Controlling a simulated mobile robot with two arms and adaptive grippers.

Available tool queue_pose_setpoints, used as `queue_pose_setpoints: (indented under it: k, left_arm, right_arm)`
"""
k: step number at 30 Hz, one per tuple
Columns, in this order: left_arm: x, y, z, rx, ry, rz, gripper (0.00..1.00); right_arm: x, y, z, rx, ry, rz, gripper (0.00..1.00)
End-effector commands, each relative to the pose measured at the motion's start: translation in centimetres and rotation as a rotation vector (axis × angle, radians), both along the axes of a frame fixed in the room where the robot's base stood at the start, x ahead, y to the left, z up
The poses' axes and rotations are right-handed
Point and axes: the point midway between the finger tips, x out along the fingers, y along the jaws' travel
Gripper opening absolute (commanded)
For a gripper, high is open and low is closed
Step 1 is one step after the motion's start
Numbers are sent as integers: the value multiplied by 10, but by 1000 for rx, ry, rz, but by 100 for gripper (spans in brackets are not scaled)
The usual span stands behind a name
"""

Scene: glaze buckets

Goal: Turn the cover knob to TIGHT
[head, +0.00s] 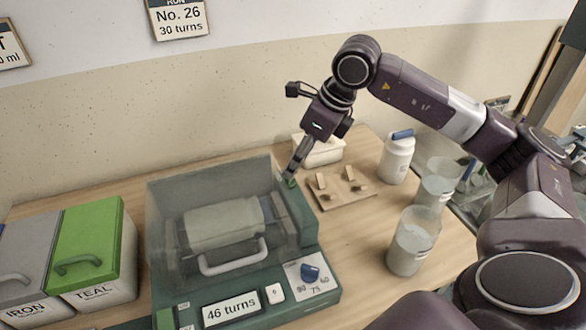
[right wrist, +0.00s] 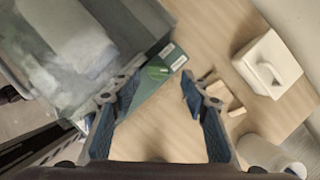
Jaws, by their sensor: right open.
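The teal machine (head: 265,305) stands on the table with a clear cover (head: 165,215) over a pale drum. My left gripper is not in view.
A blue dial (head: 311,272) and a "46 turns" display (head: 231,308) are on the machine's front. To the right stand a wooden tray (head: 345,202), a blue-lidded jar (head: 397,160) and glass containers (head: 412,245). Grey and green bins (head: 95,240) stand left.

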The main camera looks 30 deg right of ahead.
Motion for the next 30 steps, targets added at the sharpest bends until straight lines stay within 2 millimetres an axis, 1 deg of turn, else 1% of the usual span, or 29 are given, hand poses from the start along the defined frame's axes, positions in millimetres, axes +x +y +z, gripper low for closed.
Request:
queue_pose_setpoints:
  k: [1, 3, 6, 9, 26, 28, 30]
  left_arm:
    - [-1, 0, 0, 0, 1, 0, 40]
    - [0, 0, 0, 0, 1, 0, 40]
    - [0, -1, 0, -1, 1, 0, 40]
    - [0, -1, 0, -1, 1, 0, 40]
    - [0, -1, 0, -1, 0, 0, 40]
    - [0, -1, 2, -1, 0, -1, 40]
    - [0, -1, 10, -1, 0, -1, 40]
  right_arm:
    - [-2, -2, 9, -1, -5, 0, 42]
    - [-6, -4, 17, -1, -3, -1, 42]
    - [-9, -7, 27, -1, -3, -2, 42]
    - [-11, -8, 32, -1, -1, -2, 42]
    - [-12, -9, 34, -2, 1, -2, 42]
    - [-12, -9, 36, -2, 1, -2, 42]
    - [-12, -9, 44, -2, 0, -2, 42]
